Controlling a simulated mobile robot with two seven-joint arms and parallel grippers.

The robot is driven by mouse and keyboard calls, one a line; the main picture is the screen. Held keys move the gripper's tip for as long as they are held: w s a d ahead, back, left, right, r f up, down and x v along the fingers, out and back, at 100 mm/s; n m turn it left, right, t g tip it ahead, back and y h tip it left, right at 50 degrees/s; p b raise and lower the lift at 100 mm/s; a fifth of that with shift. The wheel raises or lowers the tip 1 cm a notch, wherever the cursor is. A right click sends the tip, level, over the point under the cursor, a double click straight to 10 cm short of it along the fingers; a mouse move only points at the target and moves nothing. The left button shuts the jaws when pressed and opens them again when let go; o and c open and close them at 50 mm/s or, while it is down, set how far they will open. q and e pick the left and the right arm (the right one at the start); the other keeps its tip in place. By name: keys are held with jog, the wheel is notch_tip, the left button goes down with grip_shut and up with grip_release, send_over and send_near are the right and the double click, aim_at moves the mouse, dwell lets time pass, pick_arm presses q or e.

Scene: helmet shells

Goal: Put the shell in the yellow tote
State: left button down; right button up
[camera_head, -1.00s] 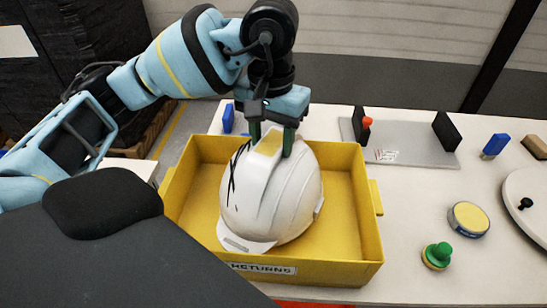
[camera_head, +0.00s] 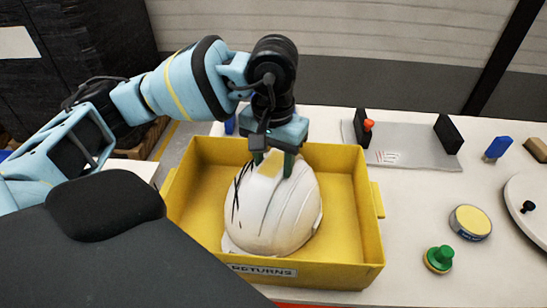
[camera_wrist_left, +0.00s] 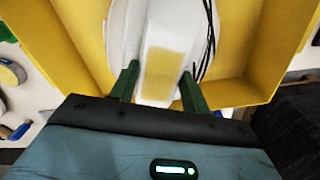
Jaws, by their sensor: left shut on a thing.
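The white helmet shell (camera_head: 272,215) sits inside the yellow tote (camera_head: 350,272), with black scribble marks on its left side and a yellow patch on its crown ridge. The tote carries a "RETURNS" label on its front wall. My left gripper (camera_head: 273,163) points down from above, its green fingers on either side of the shell's crown ridge. In the left wrist view the left gripper (camera_wrist_left: 157,82) has a finger on each side of the shell's ridge (camera_wrist_left: 163,65), shut on it. The shell's underside is hidden. My right gripper is not in view.
A grey plate fixture (camera_head: 400,152) with black uprights and an orange knob stands behind the tote at right. A green-knobbed piece (camera_head: 438,259), a yellow-topped round tin (camera_head: 470,222), a blue block (camera_head: 497,147) and a white disc (camera_head: 530,200) lie on the white table to the right.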

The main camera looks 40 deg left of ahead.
pick_arm(q)
jog(key=c, duration=0.8)
grip_release()
jog(key=shift+c, duration=0.2)
jog(key=shift+o, duration=0.8)
jog(key=shift+r, duration=0.55)
notch_tip(320, 180, up, 11)
jog(key=p, duration=0.1)
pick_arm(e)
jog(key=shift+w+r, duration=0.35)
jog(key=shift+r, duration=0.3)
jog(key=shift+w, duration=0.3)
